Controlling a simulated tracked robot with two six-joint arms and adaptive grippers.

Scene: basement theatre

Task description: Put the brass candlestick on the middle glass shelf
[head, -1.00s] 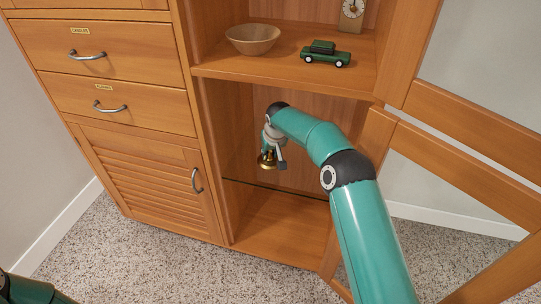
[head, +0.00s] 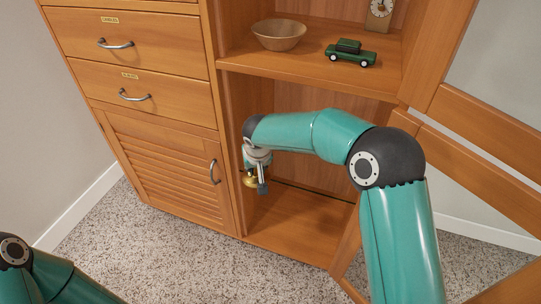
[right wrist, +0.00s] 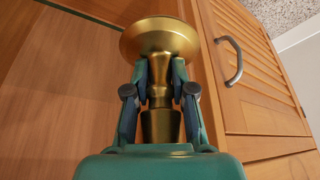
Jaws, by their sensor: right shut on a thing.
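The brass candlestick (head: 249,181) is in my right gripper (head: 256,174), beside the left edge of the open cabinet bay. In the right wrist view, both fingers of my right gripper (right wrist: 160,80) are closed on the stem of the candlestick (right wrist: 160,38), just by its wide round end. The glass shelf (head: 315,191) shows only as a thin dark edge low in the bay, right of the gripper. My left gripper is out of view.
A wooden shelf (head: 310,72) above my right forearm holds a bowl (head: 279,36), a green toy car (head: 350,53) and a clock (head: 380,10). The louvred door (head: 165,160) stands left of the bay. An open cabinet door (head: 480,170) is at the right, behind my right arm.

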